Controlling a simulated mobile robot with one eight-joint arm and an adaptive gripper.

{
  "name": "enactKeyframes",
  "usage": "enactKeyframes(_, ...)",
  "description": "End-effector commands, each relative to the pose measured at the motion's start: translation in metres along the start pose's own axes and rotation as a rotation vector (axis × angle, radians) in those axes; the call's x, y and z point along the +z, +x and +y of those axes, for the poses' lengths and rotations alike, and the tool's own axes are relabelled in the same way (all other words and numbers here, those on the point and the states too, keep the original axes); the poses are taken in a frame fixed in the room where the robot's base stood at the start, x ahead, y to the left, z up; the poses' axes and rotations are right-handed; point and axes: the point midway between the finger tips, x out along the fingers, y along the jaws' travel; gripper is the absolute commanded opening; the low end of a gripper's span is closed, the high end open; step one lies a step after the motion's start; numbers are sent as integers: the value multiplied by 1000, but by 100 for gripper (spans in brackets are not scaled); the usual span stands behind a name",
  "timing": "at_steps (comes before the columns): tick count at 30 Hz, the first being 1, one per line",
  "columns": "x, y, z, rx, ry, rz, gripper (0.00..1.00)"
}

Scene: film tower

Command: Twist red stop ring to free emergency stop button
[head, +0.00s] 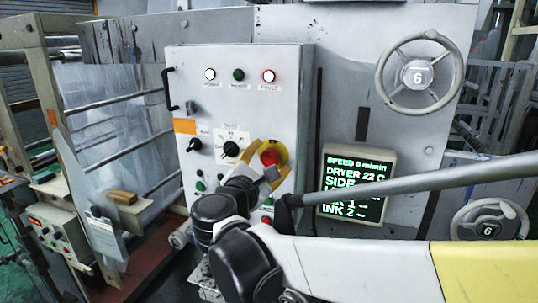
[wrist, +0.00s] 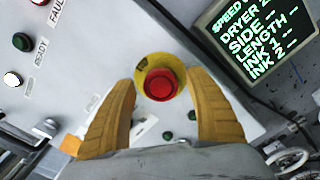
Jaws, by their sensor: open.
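The red emergency stop button (head: 269,157) sits on a yellow round backing on the grey control panel. In the wrist view the red stop button (wrist: 160,84) is near the middle, with its yellow backing (wrist: 147,68) around it. My gripper (wrist: 162,95) is open, its two yellow fingers on the left and right of the button with a gap to the red part on each side. In the head view my gripper (head: 261,158) is at the panel around the button. Whether the fingertips touch the yellow backing, I cannot tell.
A screen with green text (head: 354,185) is at right. A handwheel (head: 419,74) is at upper right. My arm hides the lower panel.

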Motion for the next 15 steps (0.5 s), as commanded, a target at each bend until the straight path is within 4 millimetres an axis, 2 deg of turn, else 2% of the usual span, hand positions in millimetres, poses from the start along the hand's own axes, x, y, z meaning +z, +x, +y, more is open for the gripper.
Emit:
enactKeyframes(4,0,11,0,-1,0,0,63)
enactKeyframes(12,0,12,0,0,1,1,63)
enactKeyframes(13,0,12,0,0,1,1,58)
enactKeyframes(15,0,12,0,0,1,1,37)
